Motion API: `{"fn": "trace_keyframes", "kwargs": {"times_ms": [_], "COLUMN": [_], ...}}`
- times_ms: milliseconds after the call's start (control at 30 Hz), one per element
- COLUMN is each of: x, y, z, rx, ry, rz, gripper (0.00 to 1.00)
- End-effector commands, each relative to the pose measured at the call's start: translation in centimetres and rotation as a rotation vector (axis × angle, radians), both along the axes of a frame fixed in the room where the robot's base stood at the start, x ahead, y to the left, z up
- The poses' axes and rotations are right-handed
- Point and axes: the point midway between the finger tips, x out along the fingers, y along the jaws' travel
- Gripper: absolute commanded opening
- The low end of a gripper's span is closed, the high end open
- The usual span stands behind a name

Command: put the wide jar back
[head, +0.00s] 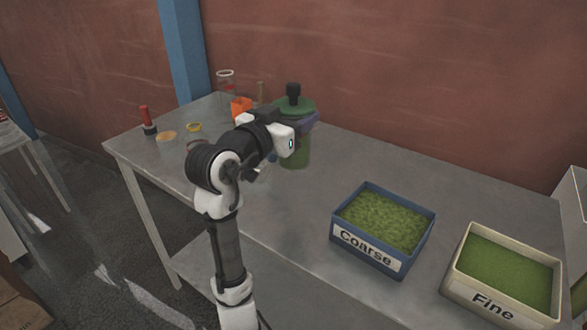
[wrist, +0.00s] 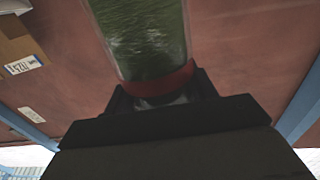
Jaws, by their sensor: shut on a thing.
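A clear jar (wrist: 140,40) with green powder in it and a red band (wrist: 160,82) fills the top middle of the wrist view. My gripper (wrist: 163,92) is shut on it around the red-banded end. In the head view my gripper (head: 297,127) is over the back of the table, in front of a green body (head: 295,153) with a green lid and black knob (head: 293,96). The gripper hides part of this body, and I cannot tell there which part is the held jar.
A blue Coarse bin (head: 341,250) and a cream Fine bin (head: 470,296), both with green powder, stand at the right of the grey table (head: 340,160). A clear jar (head: 226,78), an orange block (head: 241,107) and a red-handled tool (head: 146,118) are at the back left.

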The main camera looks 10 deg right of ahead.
Motion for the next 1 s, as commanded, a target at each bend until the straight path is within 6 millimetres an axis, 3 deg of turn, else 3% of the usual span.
{"fn": "trace_keyframes", "kwargs": {"times_ms": [200,333,567,800,1000], "x": [0.0,-0.1,0.0,0.0,0.0], "y": [0.0,0.0,0.0,0.0,0.0], "z": [-4.9,-7.0,-8.9,-11.9,-12.2], "rx": [-0.003,-0.003,-0.001,-0.001,-0.001], "ry": [0.006,0.003,-0.001,0.001,-0.002], "rz": [0.000,0.000,0.000,0.000,0.000], "gripper": [0.35,0.35,0.35,0.35,0.35]}}
